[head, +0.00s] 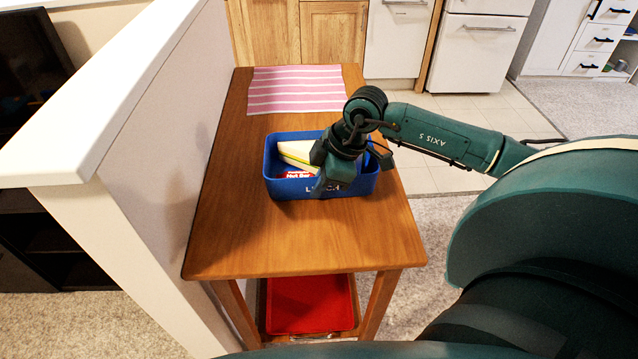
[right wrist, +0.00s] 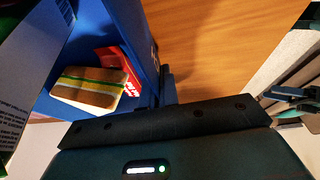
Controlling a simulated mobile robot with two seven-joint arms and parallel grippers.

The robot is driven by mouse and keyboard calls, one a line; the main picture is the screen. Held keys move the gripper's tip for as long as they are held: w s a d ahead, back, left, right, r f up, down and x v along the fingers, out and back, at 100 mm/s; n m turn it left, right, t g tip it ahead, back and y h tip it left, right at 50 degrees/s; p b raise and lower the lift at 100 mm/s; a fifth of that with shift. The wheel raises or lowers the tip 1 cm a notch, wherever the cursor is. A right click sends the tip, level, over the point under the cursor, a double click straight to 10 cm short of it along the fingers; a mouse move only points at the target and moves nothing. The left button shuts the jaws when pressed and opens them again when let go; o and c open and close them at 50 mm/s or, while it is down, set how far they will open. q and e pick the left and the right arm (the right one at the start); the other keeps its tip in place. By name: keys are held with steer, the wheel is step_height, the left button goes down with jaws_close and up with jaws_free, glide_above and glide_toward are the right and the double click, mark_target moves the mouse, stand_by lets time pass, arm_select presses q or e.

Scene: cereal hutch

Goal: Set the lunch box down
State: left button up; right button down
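The blue lunch box (head: 283,189) is upright over the near middle of the wooden table (head: 230,240). Its base looks at the table top, but I cannot tell whether it touches. My right gripper (head: 335,180) is at the box's near wall, with a dark finger close against the wall's outer side in the wrist view. The other finger is mostly hidden. My left gripper is not in view.
A pink striped mat (head: 297,90) lies at the table's far end. A white-topped partition wall (head: 95,95) runs along the table's left side. A red tray (head: 308,303) sits on the lower shelf. The table top in front of the box is clear.

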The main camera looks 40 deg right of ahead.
steer(key=c, duration=1.7)
jaws_free()
steer(key=v, duration=1.2)
steer(key=shift+a, duration=0.1)
